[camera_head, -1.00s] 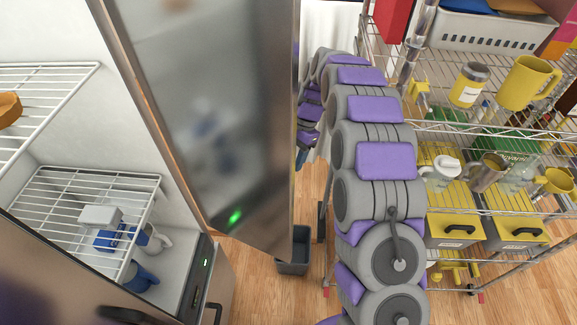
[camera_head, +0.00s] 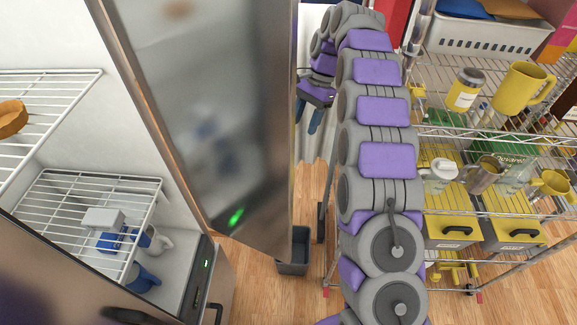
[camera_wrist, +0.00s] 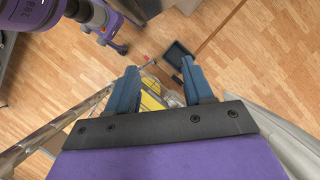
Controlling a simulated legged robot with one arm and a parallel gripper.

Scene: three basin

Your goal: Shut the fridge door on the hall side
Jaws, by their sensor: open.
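The fridge stands at the left of the head view with its interior showing: white wire shelves (camera_head: 90,180) and white walls. A tall steel door (camera_head: 205,110) with a green light near its bottom stands open, swung out toward the middle. A second steel panel (camera_head: 95,285) with a dark handle is at the lower left; which one is the hall side I cannot tell. My gripper (camera_head: 314,115) is beyond the open door's right edge, apart from it in the picture. In the wrist view, its two blue fingers (camera_wrist: 165,85) are apart, with nothing between them, pointing toward the floor.
A wire rack (camera_head: 490,135) with mugs, yellow drawers (camera_head: 450,230) and a white basket (camera_head: 485,35) stands close on the right. A dark bin (camera_head: 293,250) stands on the wood floor below the door. A pale curtain hangs behind my gripper.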

